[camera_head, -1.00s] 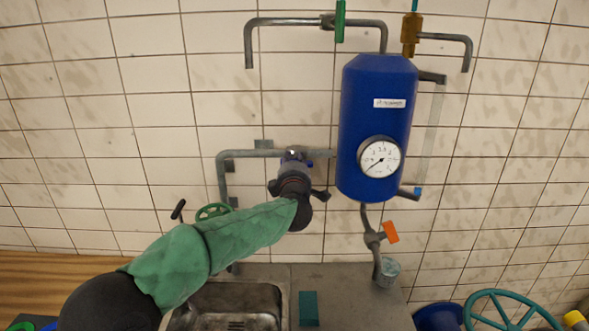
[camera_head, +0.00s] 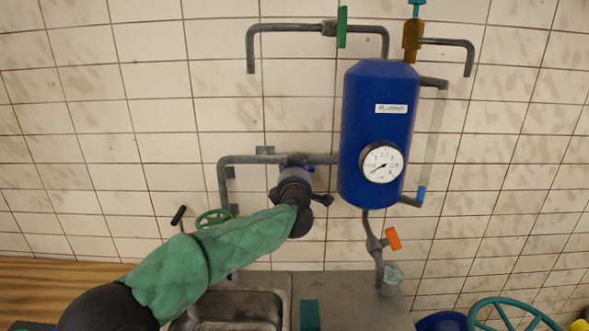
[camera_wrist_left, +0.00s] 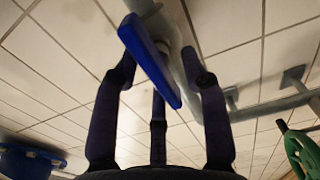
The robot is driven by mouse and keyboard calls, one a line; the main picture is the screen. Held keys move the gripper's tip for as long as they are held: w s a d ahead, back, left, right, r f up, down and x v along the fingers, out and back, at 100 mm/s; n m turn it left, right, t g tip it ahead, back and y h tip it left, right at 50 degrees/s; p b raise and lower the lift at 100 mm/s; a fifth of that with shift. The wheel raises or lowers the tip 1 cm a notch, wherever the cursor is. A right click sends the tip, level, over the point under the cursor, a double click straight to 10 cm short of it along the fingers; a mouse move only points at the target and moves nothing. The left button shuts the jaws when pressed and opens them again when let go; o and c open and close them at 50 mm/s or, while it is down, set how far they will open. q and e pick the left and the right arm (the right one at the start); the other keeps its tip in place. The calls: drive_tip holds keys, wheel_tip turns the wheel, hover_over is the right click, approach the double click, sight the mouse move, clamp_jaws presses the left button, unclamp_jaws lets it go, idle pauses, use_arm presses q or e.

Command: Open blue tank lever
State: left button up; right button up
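The blue lever (camera_wrist_left: 148,58) sits on the grey pipe left of the blue tank (camera_head: 378,125). In the wrist view it runs slantwise between my left gripper's fingers, its lower end over the middle finger. My left gripper (camera_head: 298,170) is in front of that pipe. In the wrist view its fingers (camera_wrist_left: 160,85) are spread, with a gap between the lever and the right finger. Contact with the lever is unclear. In the head view the gripper hides most of the lever; a small blue bit shows beside it. My right gripper is not in view.
The tank carries a round gauge (camera_head: 382,162). An orange lever (camera_head: 393,238) is on the pipe below, over a cup (camera_head: 390,280). A green handwheel (camera_head: 214,218) is close above my left forearm. A sink (camera_head: 235,308) lies below.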

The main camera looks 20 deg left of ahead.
use_arm(q)
drive_tip(key=shift+s+d, duration=0.1)
drive_tip(key=v, duration=1.1)
drive_tip(key=shift+s, duration=0.35)
drive_tip(key=shift+d+r, duration=0.1)
drive_tip(key=shift+r, duration=0.05)
